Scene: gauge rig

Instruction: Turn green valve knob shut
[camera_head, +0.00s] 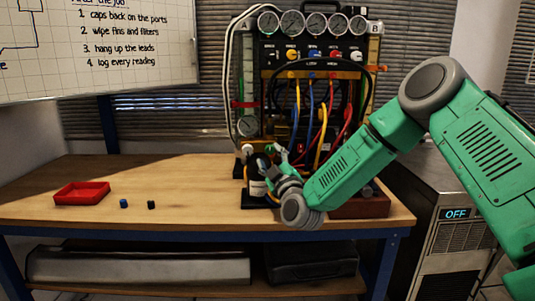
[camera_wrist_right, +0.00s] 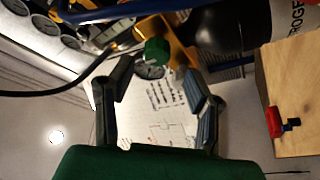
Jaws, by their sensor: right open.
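The green valve knob (camera_wrist_right: 156,51) shows in the right wrist view, mounted on a brass-coloured fitting (camera_wrist_right: 180,40) beside a black gas bottle (camera_wrist_right: 232,35). In the head view the bottle (camera_head: 257,186) stands at the foot of the gauge rig, and a small green spot by my fingers may be the knob. My right gripper (camera_wrist_right: 156,75) is open, its two fingers apart with nothing gripped between them. The knob appears just beyond the fingertips, between their lines. In the head view the right gripper (camera_head: 280,160) is beside the bottle's top. My left gripper is not in view.
The gauge rig (camera_head: 311,50) with hoses stands behind my right arm. A red tray (camera_head: 82,193), a blue cap (camera_head: 123,203) and a black cap (camera_head: 151,205) lie on the left of the workbench (camera_head: 200,195). A metal cabinet (camera_head: 440,215) reading OFF stands at right.

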